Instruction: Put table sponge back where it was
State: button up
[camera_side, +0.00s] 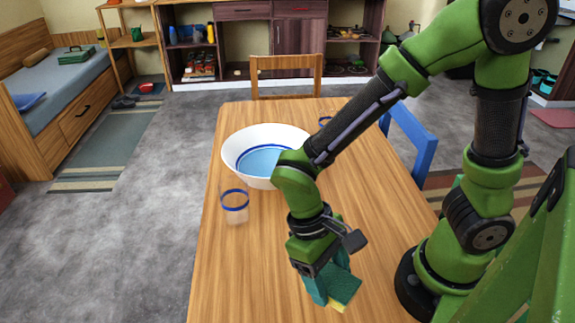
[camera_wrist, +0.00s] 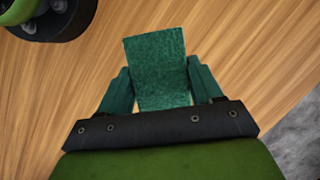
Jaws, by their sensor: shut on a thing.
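The table sponge (camera_wrist: 158,66) has a dark green scouring face, seen in the wrist view between the two fingers. My gripper (camera_wrist: 162,88) is shut on it, with one finger at each side. In the side view the sponge's yellow part (camera_side: 343,292) shows below my gripper (camera_side: 330,285), near the front of the wooden table (camera_side: 245,285). Whether the sponge touches the tabletop or hangs above it, I cannot tell.
A white bowl with a blue inside (camera_side: 235,150) stands on the table behind my gripper. The table's left front is clear.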

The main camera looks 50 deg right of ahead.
aim_at(331, 310)
notch_tip(331, 310, down, 6)
jog(key=shift+f, duration=0.25)
jog(key=shift+f, duration=0.1)
jog(key=o, duration=1)
jog(key=v, duration=1.2)
jog(key=w+d+r+m+t, duration=0.1)
jog(key=d+r+t, duration=0.3)
jog(key=d+r+m+t+y, duration=0.1)
jog(key=d+r+t, duration=0.3)
jog(key=d, duration=0.1)
jog(key=w+d+r+m+t+y, duration=0.1)
jog(key=d+r+m+t, duration=0.1)
jog(key=d+r+t, duration=0.1)
jog(key=shift+w+d+r+t, duration=0.2)
jog(key=shift+d+r, duration=0.15)
jog(key=shift+r, duration=0.15)
jog(key=shift+w+d+r+t, duration=0.2)
jog(key=shift+d+r, duration=0.1)
jog(key=shift+r, duration=0.2)
